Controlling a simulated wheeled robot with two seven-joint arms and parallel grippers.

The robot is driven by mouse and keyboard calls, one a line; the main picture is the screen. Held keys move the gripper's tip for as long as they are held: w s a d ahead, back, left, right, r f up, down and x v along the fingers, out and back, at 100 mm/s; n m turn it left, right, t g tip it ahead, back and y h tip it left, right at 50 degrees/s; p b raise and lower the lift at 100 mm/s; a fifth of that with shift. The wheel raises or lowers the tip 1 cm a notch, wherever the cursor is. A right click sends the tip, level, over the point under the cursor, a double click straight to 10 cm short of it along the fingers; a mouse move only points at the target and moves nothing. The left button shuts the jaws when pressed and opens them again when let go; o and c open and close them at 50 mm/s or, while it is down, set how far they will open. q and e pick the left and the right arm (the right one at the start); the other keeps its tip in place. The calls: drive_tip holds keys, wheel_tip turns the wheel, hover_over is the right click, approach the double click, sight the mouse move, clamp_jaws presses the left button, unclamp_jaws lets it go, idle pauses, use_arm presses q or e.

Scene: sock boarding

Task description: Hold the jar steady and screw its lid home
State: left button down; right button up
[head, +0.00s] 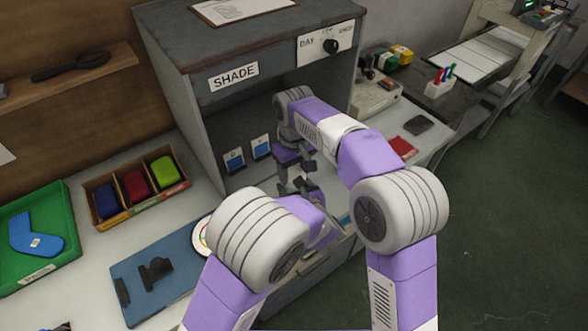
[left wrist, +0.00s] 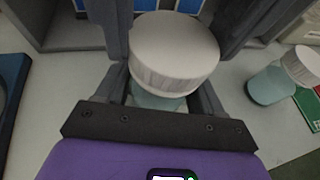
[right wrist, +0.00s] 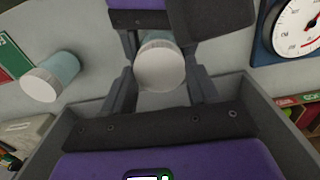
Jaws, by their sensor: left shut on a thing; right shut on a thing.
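The jar (left wrist: 160,101) is pale teal with a wide ribbed white lid (left wrist: 174,45) over its mouth. In the left wrist view my left gripper (left wrist: 160,92) is shut on the jar's body below the lid. In the right wrist view my right gripper (right wrist: 160,85) is shut on the lid (right wrist: 160,67), its fingers on either side. The jar is mostly hidden there. The lid covers the thread, so I cannot tell how tightly it sits.
A round dial (right wrist: 296,30) is near the right gripper. A blue mat (head: 135,285), a sorting box (head: 120,215) and a green tray (head: 70,250) are left.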

drive_tip(key=m, duration=1.3)
drive_tip(key=shift+d, duration=0.1)
drive_tip(key=o, duration=1)
drive_tip(key=shift+r, duration=2.25)
drive_tip(key=shift+c, duration=0.3)
